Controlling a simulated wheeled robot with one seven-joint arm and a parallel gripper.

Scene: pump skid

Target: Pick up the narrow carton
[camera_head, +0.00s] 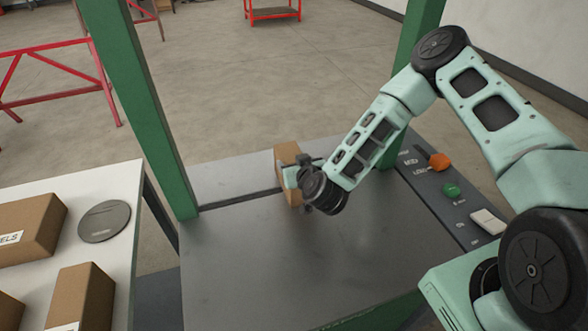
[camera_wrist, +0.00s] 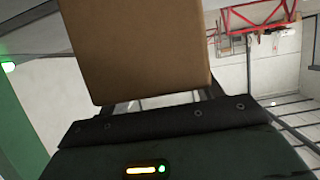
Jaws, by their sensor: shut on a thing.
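A tall, slim brown carton (camera_head: 287,155), which looks like the narrow carton, is upright in my gripper (camera_head: 291,175) over the grey metal bench. My gripper is shut on it, and the fingers and wrist hide part of its side. I cannot tell whether its bottom touches the bench or hangs just above. In the wrist view the carton (camera_wrist: 135,45) fills the upper middle, between the fingers of my gripper (camera_wrist: 155,100).
The grey bench top (camera_head: 240,260) is otherwise clear. Green posts (camera_head: 140,100) rise beside it. A control panel with an orange knob (camera_head: 440,161) and green button (camera_head: 451,189) lies right. A white table (camera_head: 125,185) at left holds several cartons and a round grey disc (camera_head: 104,221).

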